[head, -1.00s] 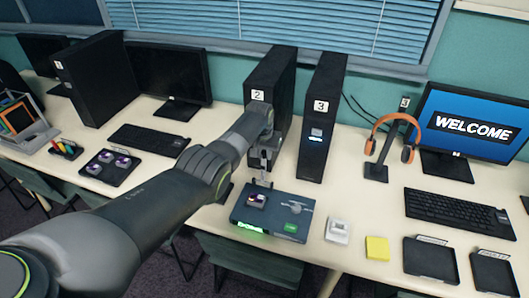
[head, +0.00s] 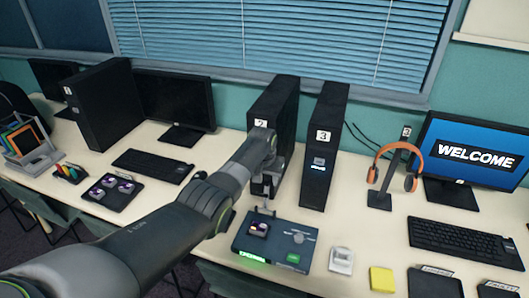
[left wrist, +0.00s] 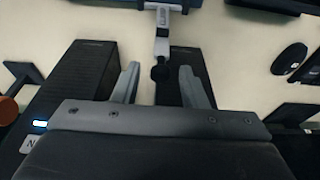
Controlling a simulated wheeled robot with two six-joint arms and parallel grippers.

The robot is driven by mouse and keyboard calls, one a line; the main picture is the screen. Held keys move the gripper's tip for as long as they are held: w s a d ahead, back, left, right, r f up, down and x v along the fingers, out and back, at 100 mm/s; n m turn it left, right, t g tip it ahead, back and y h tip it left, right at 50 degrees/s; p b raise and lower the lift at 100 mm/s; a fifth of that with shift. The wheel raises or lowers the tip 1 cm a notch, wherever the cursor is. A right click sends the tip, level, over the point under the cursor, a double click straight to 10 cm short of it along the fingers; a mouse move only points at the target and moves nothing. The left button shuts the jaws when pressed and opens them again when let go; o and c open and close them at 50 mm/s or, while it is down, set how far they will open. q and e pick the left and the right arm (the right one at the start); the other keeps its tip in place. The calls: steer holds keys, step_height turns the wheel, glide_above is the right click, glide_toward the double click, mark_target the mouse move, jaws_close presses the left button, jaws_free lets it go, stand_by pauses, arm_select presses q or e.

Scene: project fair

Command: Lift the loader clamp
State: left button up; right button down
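The loader (head: 278,256) is a flat grey-blue box at the table's front edge, with a chip (head: 260,228), a knob, a green label and a lit green strip. Its clamp (head: 264,210) rises at the back of the box, partly hidden by my gripper. In the left wrist view the clamp (left wrist: 162,42) is a pale lever ending in a dark knob. My left gripper (head: 267,192) is above the back of the loader. In the left wrist view its fingers (left wrist: 160,88) are spread, with the dark knob between them and gaps on both sides. My right gripper is not in view.
Black towers labelled 2 (head: 273,100) and 3 (head: 324,150) stand close behind the gripper. A headphone stand (head: 380,199), a white block (head: 341,261) and a yellow block (head: 382,280) are to the right. A chip tray (head: 112,192) is at left.

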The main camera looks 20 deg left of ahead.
arm_select(q)
steer(key=v, duration=1.5)
steer(key=shift+r+b, duration=0.25)
steer(key=shift+b, duration=0.05)
